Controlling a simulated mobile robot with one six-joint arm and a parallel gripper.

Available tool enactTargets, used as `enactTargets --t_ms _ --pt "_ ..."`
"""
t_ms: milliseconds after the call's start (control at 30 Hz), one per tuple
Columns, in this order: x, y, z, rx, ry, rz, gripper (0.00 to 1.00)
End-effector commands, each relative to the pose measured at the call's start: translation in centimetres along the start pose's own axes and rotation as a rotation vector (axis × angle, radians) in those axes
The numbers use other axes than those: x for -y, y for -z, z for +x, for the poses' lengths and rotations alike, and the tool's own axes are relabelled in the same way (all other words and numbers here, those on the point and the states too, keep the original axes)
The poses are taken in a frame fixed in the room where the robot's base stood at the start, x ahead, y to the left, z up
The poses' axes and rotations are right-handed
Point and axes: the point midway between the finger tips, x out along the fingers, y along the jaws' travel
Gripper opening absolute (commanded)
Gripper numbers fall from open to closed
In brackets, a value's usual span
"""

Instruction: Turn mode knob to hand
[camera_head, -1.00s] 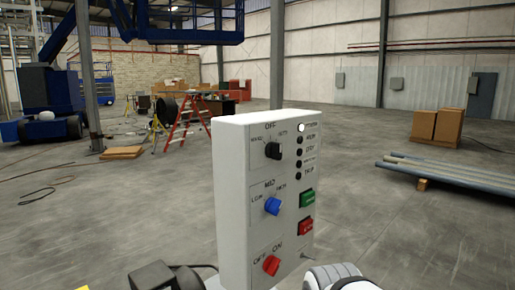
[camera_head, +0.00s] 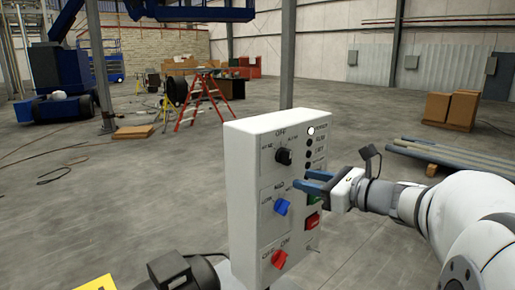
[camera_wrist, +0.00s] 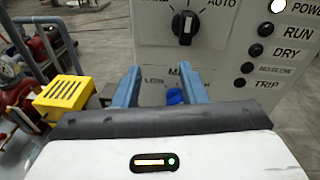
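The mode knob is the black knob (camera_head: 284,156) at the top of the white control box (camera_head: 243,195). It also shows at the top of the wrist view (camera_wrist: 187,28), its grip upright, between a partly cut-off left label and AUTO. My gripper (camera_head: 304,181) has two blue fingers and is in front of the box, below and right of the mode knob in the head view. In the wrist view (camera_wrist: 160,76) the fingers are apart with nothing held, below the knob and not touching it. The right finger partly hides the blue knob (camera_wrist: 174,97).
Below the mode knob are a blue knob (camera_head: 281,207) and a red knob (camera_head: 279,259). Indicator lamps run down the right; my gripper partly covers the green button (camera_head: 313,198) above the red button (camera_head: 312,220). A yellow box (camera_wrist: 65,97) and pipework stand left in the wrist view.

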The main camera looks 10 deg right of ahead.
Motion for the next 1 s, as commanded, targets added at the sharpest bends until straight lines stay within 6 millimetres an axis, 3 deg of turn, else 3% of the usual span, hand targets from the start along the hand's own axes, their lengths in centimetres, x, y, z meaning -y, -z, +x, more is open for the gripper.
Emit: enactTargets --t_ms 100,200,700,1000 --pt "2.4 -1.9 -0.8 0.080 0.061 0.094 0.38" --pt "3.2 -2.5 -0.7 0.109 0.078 0.123 0.38" --pt "3.8 -3.3 6.0 0.110 0.080 0.125 0.38" --pt "3.9 -3.2 6.6 0.109 0.082 0.123 0.38"
